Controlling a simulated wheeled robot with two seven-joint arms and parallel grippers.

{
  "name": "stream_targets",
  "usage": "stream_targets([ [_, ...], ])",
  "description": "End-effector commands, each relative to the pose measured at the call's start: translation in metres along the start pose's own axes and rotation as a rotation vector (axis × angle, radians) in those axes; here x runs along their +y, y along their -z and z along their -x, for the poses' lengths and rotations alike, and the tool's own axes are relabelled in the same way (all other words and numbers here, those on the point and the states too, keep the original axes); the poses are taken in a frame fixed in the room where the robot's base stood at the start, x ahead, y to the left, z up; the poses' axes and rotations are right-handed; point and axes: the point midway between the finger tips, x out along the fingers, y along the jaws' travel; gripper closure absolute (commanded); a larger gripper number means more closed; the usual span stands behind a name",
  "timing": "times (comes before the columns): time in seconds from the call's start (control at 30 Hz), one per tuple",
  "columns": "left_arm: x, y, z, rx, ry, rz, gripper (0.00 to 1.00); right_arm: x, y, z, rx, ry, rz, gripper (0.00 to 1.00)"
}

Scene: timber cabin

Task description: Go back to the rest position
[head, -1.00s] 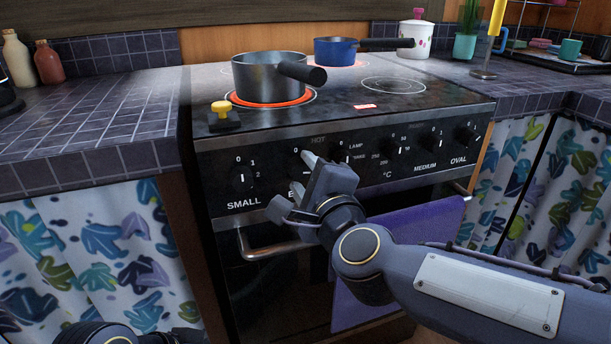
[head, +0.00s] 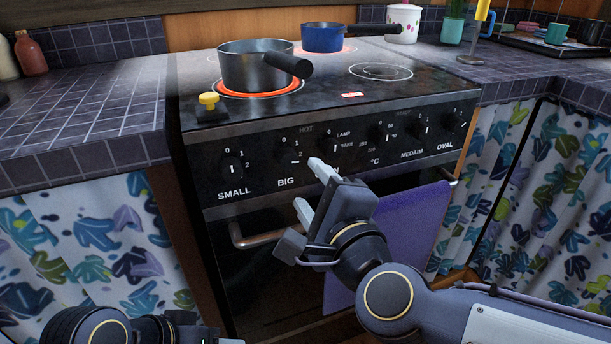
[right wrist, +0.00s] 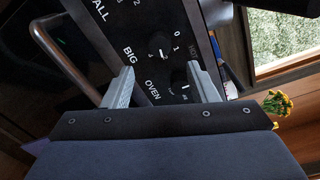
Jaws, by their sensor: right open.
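My right gripper (head: 308,188) is open and empty, in front of the stove's control panel below the BIG and OVEN knobs. In the right wrist view its two fingers (right wrist: 160,88) stand apart, with the BIG knob (right wrist: 160,45) seen beyond them and nothing between the tips. My left arm shows only in part at the bottom left of the head view (head: 110,328); a pale piece lies at its right end, and its jaws cannot be made out.
The stove (head: 235,170) has a door handle (head: 275,238) and a hanging purple towel (head: 400,225) close to my right arm. A steel pot (head: 250,72) and a blue pan (head: 322,38) sit on glowing burners. Tiled counters (head: 80,120) flank the stove.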

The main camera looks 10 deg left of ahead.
Motion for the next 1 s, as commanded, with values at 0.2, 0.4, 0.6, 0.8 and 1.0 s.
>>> stream_targets([
  [0.2,0.0,0.0,0.0,0.0,0.0,0.0,0.47,0.001,0.0,0.001,0.0,0.0,0.0,0.47],
  [0.4,0.0,0.0,0.0,0.0,0.0,0.0,0.47,-0.005,0.018,0.009,-0.008,-0.014,0.084,0.47],
  [0.6,0.0,0.0,0.0,0.0,0.0,0.0,0.47,0.01,0.104,0.071,-0.034,-0.194,0.546,0.47],
  [0.8,0.0,0.0,0.0,0.0,0.0,0.0,0.47,0.07,0.176,0.16,-0.077,-0.518,0.911,0.47],
  [1.0,0.0,0.0,0.0,0.0,0.0,0.0,0.47,0.116,0.207,0.227,-0.136,-0.76,1.051,0.47],
])
